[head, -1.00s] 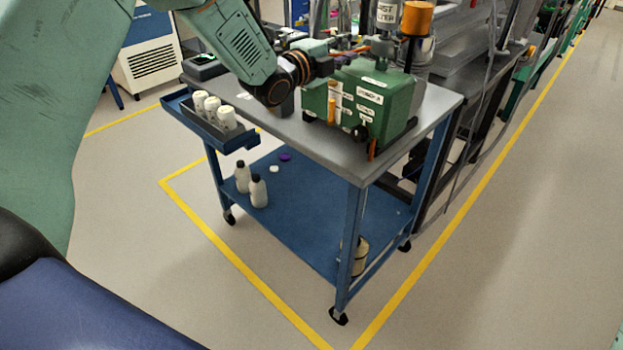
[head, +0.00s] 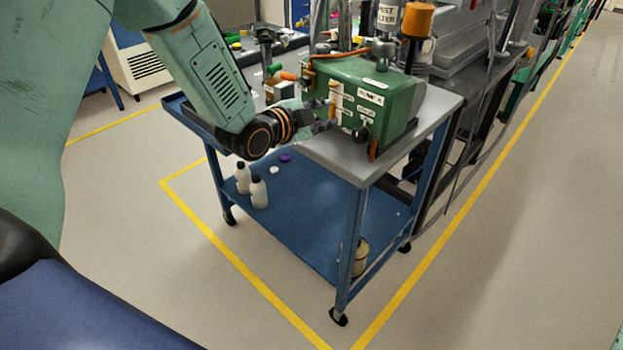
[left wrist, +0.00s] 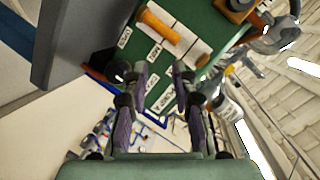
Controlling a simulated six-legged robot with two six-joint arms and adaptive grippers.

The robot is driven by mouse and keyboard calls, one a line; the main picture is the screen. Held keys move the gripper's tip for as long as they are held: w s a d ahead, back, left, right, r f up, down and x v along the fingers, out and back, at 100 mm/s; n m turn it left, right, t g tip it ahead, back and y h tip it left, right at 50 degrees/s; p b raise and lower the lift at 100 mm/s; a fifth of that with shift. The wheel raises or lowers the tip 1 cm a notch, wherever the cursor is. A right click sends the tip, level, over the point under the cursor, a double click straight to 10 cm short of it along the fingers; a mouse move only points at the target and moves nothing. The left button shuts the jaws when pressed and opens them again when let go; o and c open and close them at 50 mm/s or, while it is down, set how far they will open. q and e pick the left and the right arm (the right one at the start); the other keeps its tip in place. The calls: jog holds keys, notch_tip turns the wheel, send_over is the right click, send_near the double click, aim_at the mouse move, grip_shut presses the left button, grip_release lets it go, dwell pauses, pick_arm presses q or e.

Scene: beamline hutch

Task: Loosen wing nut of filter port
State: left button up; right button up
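A green box (head: 350,72) with white labels stands on the grey cart top. Its labelled front carries an upright orange handle (head: 332,98) and a black knob (head: 361,134). A cylinder with a filter label (head: 387,17) stands behind it. I cannot make out a wing nut for sure. My left gripper (head: 325,112) is just off the box's left front, near the orange handle. In the left wrist view, its fingers (left wrist: 158,76) are apart with nothing between them; the labelled face and orange handle (left wrist: 163,25) lie beyond. My right gripper is not in view.
An orange-capped cylinder (head: 417,20) stands behind the box. The floor in front is clear.

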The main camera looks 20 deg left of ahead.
pick_arm(q)
jog(key=s+f+n+g+y, duration=0.1)
jog(key=s+f+n+g, duration=0.2)
jog(key=s+f+n, duration=0.2)
jog(key=shift+s+d+f+n+g, duration=0.4)
jog(key=shift+s+f, duration=1.15)
jog(key=shift+f, duration=1.75)
